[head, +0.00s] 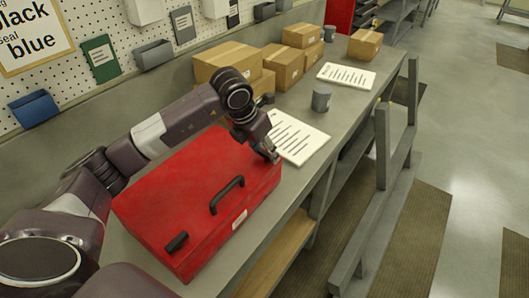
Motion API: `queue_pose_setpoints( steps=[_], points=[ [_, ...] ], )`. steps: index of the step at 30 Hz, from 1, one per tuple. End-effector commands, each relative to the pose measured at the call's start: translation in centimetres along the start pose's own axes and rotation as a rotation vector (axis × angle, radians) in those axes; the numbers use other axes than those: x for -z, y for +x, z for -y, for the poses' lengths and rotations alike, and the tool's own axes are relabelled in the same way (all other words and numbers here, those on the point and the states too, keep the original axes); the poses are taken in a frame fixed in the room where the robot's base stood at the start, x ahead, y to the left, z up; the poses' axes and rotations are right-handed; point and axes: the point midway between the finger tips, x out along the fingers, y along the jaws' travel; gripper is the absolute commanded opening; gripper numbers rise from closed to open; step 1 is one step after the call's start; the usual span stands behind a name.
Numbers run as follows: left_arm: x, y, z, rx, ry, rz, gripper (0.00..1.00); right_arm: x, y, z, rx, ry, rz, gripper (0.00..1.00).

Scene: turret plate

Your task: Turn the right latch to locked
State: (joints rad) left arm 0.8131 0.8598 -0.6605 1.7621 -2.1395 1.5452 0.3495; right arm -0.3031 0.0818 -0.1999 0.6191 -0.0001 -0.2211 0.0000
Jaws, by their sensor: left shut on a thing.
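A red case (150,190) lies on the grey bench, with a black carry handle (228,195) in the middle of its near side. A black latch (177,242) shows at the left end of that side. My left gripper (272,155) reaches over the case from the left and points down at its far right corner. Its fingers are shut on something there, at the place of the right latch. The fingers hide the right latch, so I cannot see which way it is turned. My right gripper is not in view.
White printed sheets (304,145) lie just right of my left gripper. A grey cup (321,98) and cardboard boxes (284,70) stand farther back along the bench (350,118). A pegboard wall (75,65) with bins rises on the left.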

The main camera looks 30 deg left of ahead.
Motion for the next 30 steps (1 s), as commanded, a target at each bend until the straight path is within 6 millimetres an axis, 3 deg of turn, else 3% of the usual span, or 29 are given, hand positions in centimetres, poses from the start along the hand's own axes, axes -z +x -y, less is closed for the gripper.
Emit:
queue_pose_setpoints(
  steps=[12,30],
  points=[
    [-0.1,0.2,-0.6,0.133,0.324,0.006,0.17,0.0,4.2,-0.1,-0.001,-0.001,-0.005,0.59],
    [-0.7,0.1,-0.9,0.352,0.851,0.006,0.17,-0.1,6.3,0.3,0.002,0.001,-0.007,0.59]
  ],
)
